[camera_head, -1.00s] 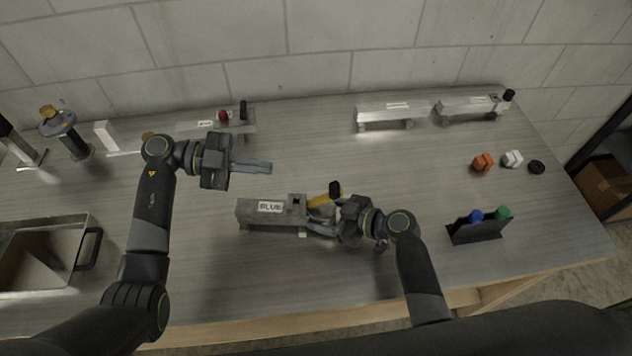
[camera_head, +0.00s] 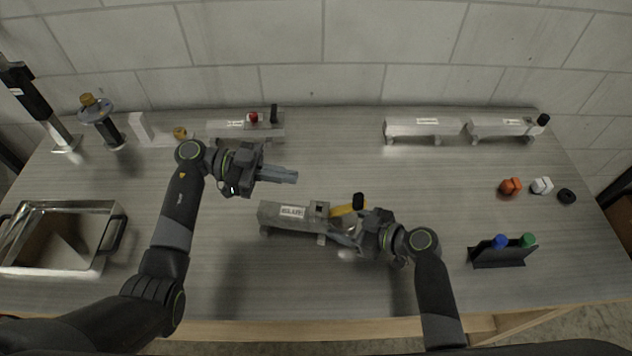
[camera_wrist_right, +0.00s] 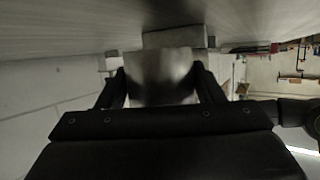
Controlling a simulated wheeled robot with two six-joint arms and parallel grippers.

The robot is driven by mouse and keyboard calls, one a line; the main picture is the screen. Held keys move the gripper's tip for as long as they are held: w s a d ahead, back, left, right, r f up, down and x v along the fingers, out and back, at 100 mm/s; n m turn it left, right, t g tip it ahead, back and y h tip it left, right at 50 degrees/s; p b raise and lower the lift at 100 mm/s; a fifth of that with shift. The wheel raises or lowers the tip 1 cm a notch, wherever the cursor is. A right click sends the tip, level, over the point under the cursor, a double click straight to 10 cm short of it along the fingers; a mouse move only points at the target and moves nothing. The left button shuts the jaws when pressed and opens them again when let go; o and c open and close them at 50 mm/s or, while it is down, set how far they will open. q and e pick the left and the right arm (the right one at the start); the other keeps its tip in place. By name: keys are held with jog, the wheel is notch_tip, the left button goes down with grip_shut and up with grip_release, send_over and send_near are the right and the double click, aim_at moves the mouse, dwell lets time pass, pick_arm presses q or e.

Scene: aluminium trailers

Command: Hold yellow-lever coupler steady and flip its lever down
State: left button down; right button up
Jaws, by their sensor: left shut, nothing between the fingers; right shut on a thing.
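The yellow-lever coupler (camera_head: 337,232) is at the right end of a grey trailer beam labelled BLUE (camera_head: 270,215). Its yellow lever (camera_head: 342,210), with a black tip (camera_head: 358,201), sticks up and to the right. My right gripper (camera_head: 352,236) is shut on the coupler from the right and partly hides it. In the right wrist view, a grey metal body (camera_wrist_right: 162,75) sits between the two dark fingers. My left gripper (camera_head: 290,176) is shut and empty, above and behind the beam, to the left of the lever and apart from it.
Other trailer beams (camera_head: 425,128) stand along the wall. At the right are orange (camera_head: 510,187), white (camera_head: 542,185) and black (camera_head: 566,195) pieces and a dark holder (camera_head: 497,256). A metal tray (camera_head: 100,262) is at the left. The table in front of the beam is clear.

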pick_arm(q)
send_near(355, 200)
jog(key=d+r, duration=0.4)
jog(key=d+f, duration=0.1)
jog(key=s+d+f, duration=0.1)
jog(key=shift+f, duration=0.3)
jog(key=shift+d+f, duration=0.3)
jog(key=shift+f, duration=0.1)
jog(key=shift+d, duration=0.1)
jog(key=shift+s+d+f+y, duration=0.2)
jog(key=shift+d+y, duration=0.45)
jog(key=shift+y, duration=0.05)
jog(key=shift+s+d+f, duration=0.15)
jog(key=shift+d+f, duration=0.25)
jog(key=shift+d, duration=0.3)
